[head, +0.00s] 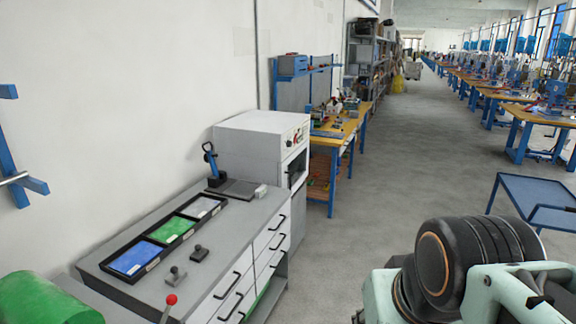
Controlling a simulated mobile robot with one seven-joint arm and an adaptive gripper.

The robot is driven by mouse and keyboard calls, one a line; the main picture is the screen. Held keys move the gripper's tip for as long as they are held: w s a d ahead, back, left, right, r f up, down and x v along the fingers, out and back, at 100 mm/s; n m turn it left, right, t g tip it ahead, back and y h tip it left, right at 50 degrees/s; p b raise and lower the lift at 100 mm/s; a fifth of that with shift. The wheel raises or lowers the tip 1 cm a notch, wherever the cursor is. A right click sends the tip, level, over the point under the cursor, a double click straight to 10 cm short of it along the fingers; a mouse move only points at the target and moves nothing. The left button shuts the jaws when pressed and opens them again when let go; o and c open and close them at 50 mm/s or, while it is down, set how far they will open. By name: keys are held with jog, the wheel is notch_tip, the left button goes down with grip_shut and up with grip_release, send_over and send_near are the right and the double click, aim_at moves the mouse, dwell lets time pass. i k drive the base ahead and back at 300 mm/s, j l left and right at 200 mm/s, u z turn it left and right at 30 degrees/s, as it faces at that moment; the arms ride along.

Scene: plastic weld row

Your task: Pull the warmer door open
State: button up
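A white box-shaped appliance that looks like the warmer (250,138) stands against the left wall, beyond the grey counter. Its control strip with small knobs is at the top of its front. Below that is a dark door panel (297,168), seen at a steep angle from the side. The door seems to lie flush with the front, but I cannot tell for sure. Its handle is too small to make out. Links of my arm fill the lower right, well apart from the warmer. My gripper is outside the view.
A wooden workbench (345,125) stands beyond the warmer. A blue cart (535,190) is at right. The aisle floor between is clear.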

aim_at(283, 172)
jog(key=i, duration=2.35)
